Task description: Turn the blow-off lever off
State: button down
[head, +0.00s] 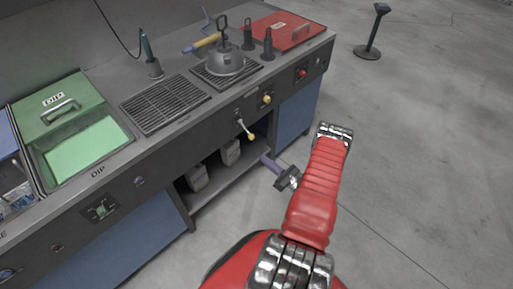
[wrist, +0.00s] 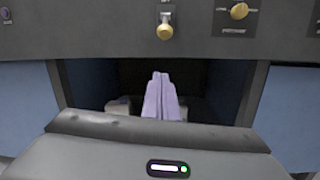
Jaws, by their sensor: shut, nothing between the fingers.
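A lever (head: 245,128) with a silver shaft and a yellow ball end sits on the dark front panel of the bench, above an open shelf bay. In the head view it slants down and to the right. In the wrist view the lever (wrist: 165,29) points at the camera, its ball end foremost, above my fingers. Its label is too small to read. My gripper (head: 265,159) has pale purple fingers, closed together and empty. It is in front of the open bay, below and apart from the lever. In the wrist view the fingertips (wrist: 161,77) point into the bay.
A yellow knob (head: 267,98) is to the right of the lever, and a red button (head: 301,73) is farther right. Grey containers (head: 197,177) stand on the shelf in the bay. A green dip tank (head: 88,145) and a kettle (head: 225,62) are on top.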

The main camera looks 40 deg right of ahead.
aim_at(247, 130)
jog(key=w+a+r, duration=0.1)
jog(key=w, duration=0.9)
jog(key=shift+s+d+r, duration=0.15)
jog(key=shift+s+r, duration=0.2)
jog(key=shift+r, duration=0.3)
jog(key=shift+s+d+r, duration=0.1)
jog(key=shift+s+r, duration=0.2)
jog(key=shift+r, duration=0.3)
jog(key=shift+s+d+r, duration=0.15)
jog(key=shift+s+r, duration=0.2)
jog(key=shift+r, duration=0.3)
jog(key=shift+s+d+r, duration=0.1)
jog(key=shift+d, duration=0.1)
